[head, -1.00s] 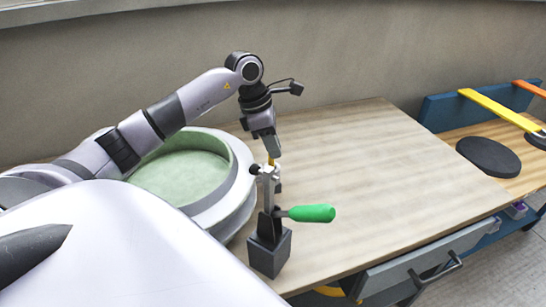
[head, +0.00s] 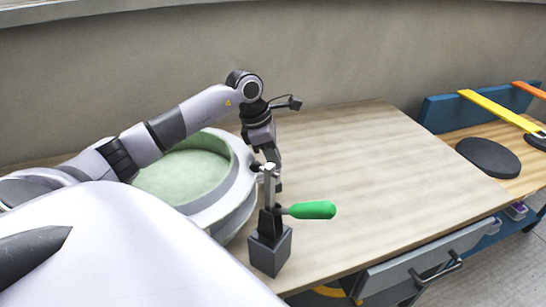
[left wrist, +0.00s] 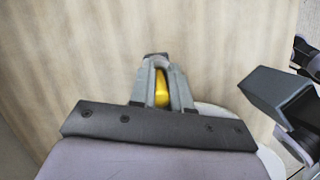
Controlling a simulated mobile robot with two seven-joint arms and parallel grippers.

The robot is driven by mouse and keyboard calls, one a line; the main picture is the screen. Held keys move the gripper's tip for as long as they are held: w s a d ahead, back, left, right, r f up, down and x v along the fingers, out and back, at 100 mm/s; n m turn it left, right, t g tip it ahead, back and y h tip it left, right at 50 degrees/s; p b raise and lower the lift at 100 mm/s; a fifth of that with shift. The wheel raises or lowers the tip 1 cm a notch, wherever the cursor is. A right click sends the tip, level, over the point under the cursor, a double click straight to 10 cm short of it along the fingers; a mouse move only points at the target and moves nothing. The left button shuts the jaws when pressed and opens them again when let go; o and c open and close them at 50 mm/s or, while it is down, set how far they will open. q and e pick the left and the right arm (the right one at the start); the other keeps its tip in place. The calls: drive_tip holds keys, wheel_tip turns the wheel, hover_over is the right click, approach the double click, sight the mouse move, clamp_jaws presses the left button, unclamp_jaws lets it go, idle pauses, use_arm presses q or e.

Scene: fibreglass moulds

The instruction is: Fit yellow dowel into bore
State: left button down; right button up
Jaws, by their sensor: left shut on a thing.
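My left gripper (head: 275,178) is low over the wooden table, just behind the toggle clamp in the head view. It is shut on the yellow dowel (left wrist: 161,88), which shows between the two grey fingers in the left wrist view. In the head view the dowel is hidden behind the clamp and fingers. I cannot make out the bore in either view, nor whether the dowel touches anything below. My right gripper is not in view.
The toggle clamp has a green handle (head: 312,210) and a dark block base (head: 270,251), close in front of my left gripper. A round mould with a pale green inside (head: 185,172) stands left. The table's right part (head: 390,170) is clear. A black disc (head: 488,157) lies far right.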

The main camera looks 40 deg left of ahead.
use_arm(q)
drive_tip(key=c, duration=1.1)
unclamp_jaws()
drive_tip(key=shift+s+d+f, duration=0.1)
drive_tip(key=shift+s+f, duration=0.2)
drive_tip(key=shift+f, duration=0.6)
drive_tip(key=shift+w+r+p, duration=0.15)
drive_tip(key=shift+r+p, duration=0.25)
drive_tip(key=shift+p, duration=0.1)
drive_tip(key=v, duration=1.2)
drive_tip(key=shift+w+r, duration=0.25)
drive_tip(key=shift+r, duration=0.15)
